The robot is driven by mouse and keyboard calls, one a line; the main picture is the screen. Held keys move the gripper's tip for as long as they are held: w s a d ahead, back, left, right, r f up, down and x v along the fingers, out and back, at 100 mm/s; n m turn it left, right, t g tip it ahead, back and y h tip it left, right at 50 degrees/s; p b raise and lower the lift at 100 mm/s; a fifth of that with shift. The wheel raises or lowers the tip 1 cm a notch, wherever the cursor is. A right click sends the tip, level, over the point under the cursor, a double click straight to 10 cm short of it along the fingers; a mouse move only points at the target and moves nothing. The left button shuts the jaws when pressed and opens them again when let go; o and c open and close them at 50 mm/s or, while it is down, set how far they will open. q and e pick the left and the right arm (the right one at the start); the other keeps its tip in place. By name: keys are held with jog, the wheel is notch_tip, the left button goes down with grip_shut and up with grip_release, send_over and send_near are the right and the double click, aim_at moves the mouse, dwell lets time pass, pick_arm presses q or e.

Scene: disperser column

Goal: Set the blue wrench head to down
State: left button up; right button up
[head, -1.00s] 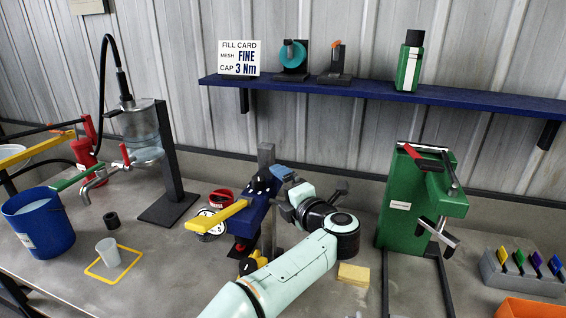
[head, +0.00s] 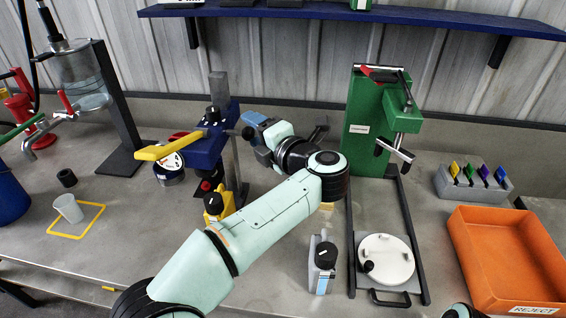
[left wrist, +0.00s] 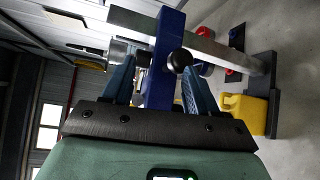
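The blue wrench head (head: 205,148) stands on a grey post, with a yellow lever (head: 168,150) sticking out to its left and a black knob on top. In the left wrist view its blue body (left wrist: 165,55) stands upright between my fingers, with a black knob in front. My left gripper (head: 256,128) is just right of the head. In the left wrist view the left gripper (left wrist: 160,90) has its blue fingers apart, with gaps beside the blue body. Contact cannot be made out.
A yellow container (head: 216,206) with a black cap stands below the head. A green press (head: 370,125) stands to the right. An orange reject bin (head: 520,300) is at far right.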

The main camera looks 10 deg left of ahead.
pick_arm(q)
jog(key=s+d+f+b, duration=0.2)
jog(key=s+d, duration=0.4)
jog(key=shift+s, duration=0.25)
dwell(0.6)
jog(key=shift+d, duration=0.1)
dwell(0.4)
